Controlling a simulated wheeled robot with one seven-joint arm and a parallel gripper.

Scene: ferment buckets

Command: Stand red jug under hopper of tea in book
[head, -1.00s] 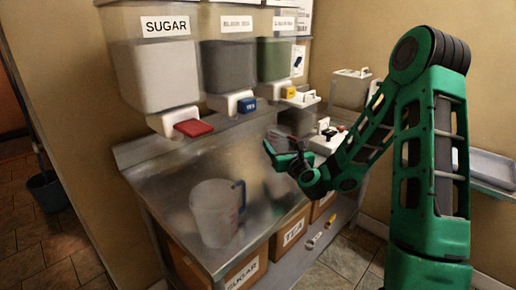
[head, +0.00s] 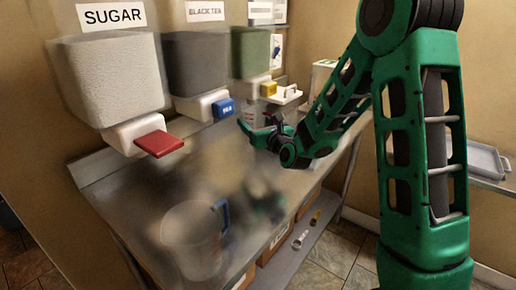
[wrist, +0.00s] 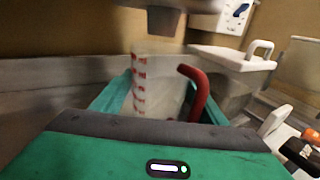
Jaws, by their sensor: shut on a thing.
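A clear jug with red marks (wrist: 145,85) and a red handle (wrist: 197,92) is between the green fingers of my gripper (wrist: 160,108) in the wrist view. My gripper (head: 252,130) is shut on it above the steel counter; the jug itself is hard to make out in the head view. A dark spout (wrist: 165,20) hangs above the jug. The black tea hopper (head: 198,62) has a blue lever (head: 223,108). A green-filled hopper (head: 250,52) has a yellow lever (head: 268,89); its label is unreadable. No book is clearly seen.
The sugar hopper (head: 110,75) has a red lever (head: 158,143). A clear jug with a blue handle (head: 190,240) stands on the steel counter (head: 120,200) near its front edge. A white lidded box (wrist: 232,58) is right of the held jug. Labelled boxes sit below the counter.

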